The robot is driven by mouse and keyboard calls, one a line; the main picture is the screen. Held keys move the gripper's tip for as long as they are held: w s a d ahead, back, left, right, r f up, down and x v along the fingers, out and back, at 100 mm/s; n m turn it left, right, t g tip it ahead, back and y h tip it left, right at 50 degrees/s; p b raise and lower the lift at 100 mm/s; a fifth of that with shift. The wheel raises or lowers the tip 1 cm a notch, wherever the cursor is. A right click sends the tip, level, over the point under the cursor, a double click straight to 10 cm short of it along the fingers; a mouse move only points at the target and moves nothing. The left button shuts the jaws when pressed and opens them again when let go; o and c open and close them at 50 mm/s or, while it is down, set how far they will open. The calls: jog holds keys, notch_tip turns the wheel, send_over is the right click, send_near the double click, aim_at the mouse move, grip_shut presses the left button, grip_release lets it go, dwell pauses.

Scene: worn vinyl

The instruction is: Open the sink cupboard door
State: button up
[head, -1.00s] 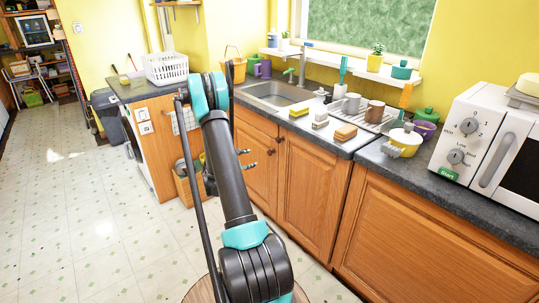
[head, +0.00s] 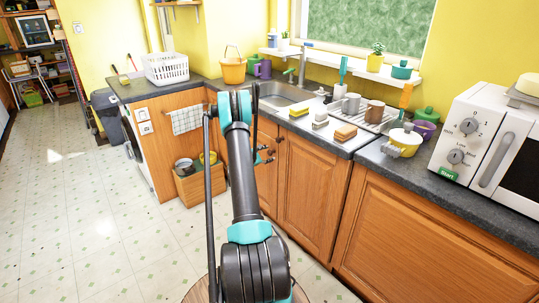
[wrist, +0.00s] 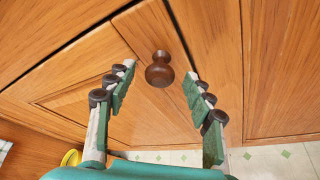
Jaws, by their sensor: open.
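The sink cupboard below the sink has two wooden doors, a left door (wrist: 75,100) and a right door (head: 308,190). Both look closed. A round dark brown knob (wrist: 159,70) sits near the upper right corner of the left door. My gripper (head: 266,154) is in front of the cupboard, partly hidden behind my arm in the head view. In the wrist view my gripper (wrist: 160,98) is open, with the knob showing between and slightly beyond its fingertips. No finger visibly touches the knob. My arm hides most of the left door in the head view.
A wooden crate (head: 196,190) with a yellow bowl stands on the floor left of my arm. A checked towel (head: 186,120) hangs above it. The worktop (head: 365,152) juts above the doors. The floor (head: 90,230) at left is clear.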

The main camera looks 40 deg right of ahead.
jog(key=shift+x, duration=1.05)
grip_shut()
